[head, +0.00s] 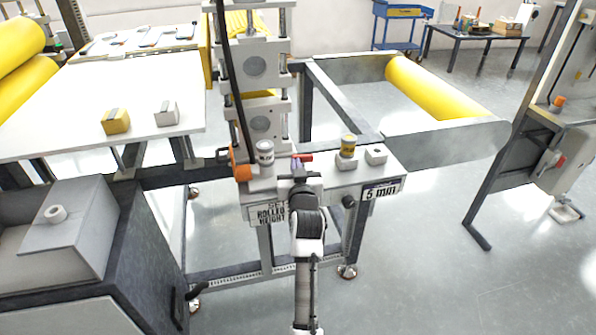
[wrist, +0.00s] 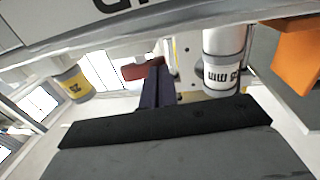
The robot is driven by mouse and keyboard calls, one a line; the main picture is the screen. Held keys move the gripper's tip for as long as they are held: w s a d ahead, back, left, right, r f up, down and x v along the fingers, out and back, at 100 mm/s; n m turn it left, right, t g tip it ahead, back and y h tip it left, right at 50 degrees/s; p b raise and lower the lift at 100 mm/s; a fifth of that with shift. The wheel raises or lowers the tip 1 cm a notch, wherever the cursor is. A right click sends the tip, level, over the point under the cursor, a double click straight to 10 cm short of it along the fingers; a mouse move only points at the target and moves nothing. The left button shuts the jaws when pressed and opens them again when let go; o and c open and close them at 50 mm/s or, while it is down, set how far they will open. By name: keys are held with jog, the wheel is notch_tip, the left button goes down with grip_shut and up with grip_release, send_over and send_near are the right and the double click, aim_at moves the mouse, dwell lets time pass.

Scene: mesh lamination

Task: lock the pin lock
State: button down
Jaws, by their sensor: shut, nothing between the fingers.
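A small red piece (head: 305,157), perhaps the pin lock's handle, sits on the roller-height panel between a white cylinder and a yellow-topped one. It also shows in the wrist view (wrist: 141,69), just beyond my fingers and partly hidden by them. My gripper (head: 297,165) reaches over the panel from the front with its fingers shut and empty. In the wrist view my gripper (wrist: 158,75) shows as two dark fingers pressed together, close beside the red piece. I cannot tell whether they touch it. The pin itself is not clear.
A white cylinder (head: 265,153) marked in mm and an orange part (head: 240,172) stand left of my gripper. A yellow-topped cylinder (head: 348,146) and a white block (head: 376,154) stand right. The roller column (head: 257,90) rises behind. Open floor lies at right.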

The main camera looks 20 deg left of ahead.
jog(key=shift+w+a+b, duration=0.1)
jog(key=shift+a+b, duration=0.2)
jog(key=shift+a, duration=0.3)
jog(key=shift+w+a+b, duration=0.4)
jog(key=shift+a, duration=0.2)
jog(key=shift+w+a+b, duration=0.35)
jog(key=shift+w+a, duration=0.05)
jog(key=shift+w, duration=0.05)
jog(key=shift+s, duration=0.15)
dwell(0.7)
